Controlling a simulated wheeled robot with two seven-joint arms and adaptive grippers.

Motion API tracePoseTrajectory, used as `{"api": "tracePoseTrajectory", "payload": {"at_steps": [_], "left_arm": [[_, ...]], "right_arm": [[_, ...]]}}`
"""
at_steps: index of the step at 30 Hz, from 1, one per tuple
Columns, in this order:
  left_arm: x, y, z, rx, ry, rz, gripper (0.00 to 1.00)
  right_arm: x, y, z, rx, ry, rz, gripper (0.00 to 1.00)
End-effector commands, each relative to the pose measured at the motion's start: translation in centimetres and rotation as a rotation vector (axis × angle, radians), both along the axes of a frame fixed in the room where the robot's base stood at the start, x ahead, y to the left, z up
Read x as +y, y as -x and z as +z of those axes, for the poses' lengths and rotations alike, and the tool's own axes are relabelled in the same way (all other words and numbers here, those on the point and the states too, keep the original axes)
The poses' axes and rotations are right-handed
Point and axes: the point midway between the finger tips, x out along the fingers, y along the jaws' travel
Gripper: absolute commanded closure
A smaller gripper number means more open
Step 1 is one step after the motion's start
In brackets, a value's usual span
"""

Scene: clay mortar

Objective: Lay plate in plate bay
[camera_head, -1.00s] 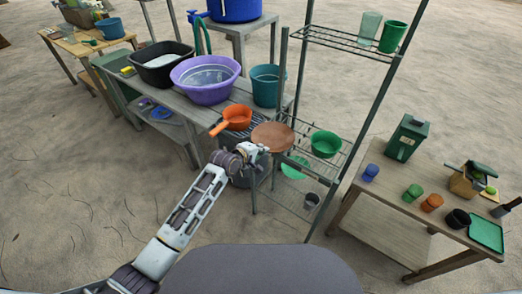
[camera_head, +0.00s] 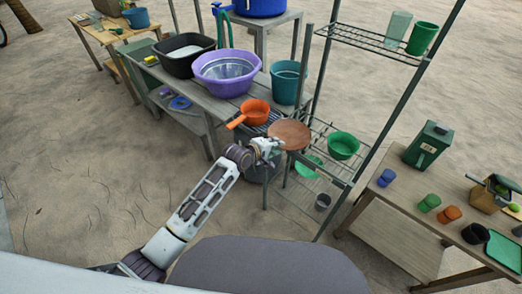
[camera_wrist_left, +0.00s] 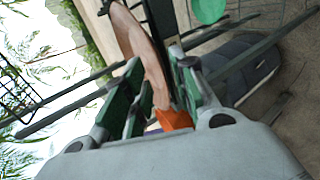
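A round brown plate (camera_head: 289,134) is held at its left edge by my left gripper (camera_head: 268,146), in front of the wire rack. In the left wrist view the plate (camera_wrist_left: 143,50) shows nearly edge-on between the green finger pads of the left gripper (camera_wrist_left: 155,95). The wire rack (camera_head: 318,135) stands behind and to the right of the plate. A green bowl (camera_head: 343,146) is on its middle shelf, and a green plate (camera_head: 308,167) lies lower, partly hidden. I cannot tell which place is the plate bay. My right gripper is not in view.
An orange pan (camera_head: 256,112) sits on the drying rack just left of the plate. A purple basin (camera_head: 226,72), a black tub (camera_head: 184,52) and a teal bucket (camera_head: 287,82) stand on the bench. A table (camera_head: 413,205) with cups is at right.

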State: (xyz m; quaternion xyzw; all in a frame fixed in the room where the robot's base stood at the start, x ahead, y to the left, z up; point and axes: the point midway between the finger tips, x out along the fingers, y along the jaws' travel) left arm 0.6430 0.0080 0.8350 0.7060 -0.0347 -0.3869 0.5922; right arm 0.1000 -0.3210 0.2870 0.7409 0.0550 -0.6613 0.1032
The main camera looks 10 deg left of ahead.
Motion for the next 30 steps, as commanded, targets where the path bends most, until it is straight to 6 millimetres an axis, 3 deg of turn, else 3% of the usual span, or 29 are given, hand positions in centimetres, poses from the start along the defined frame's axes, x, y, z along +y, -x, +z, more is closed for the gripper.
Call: {"api": "tracePoseTrajectory", "payload": {"at_steps": [30], "left_arm": [[5.0,6.9,4.9,0.002,-0.001,0.0,0.73]], "right_arm": [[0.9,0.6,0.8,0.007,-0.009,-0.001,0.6]]}}
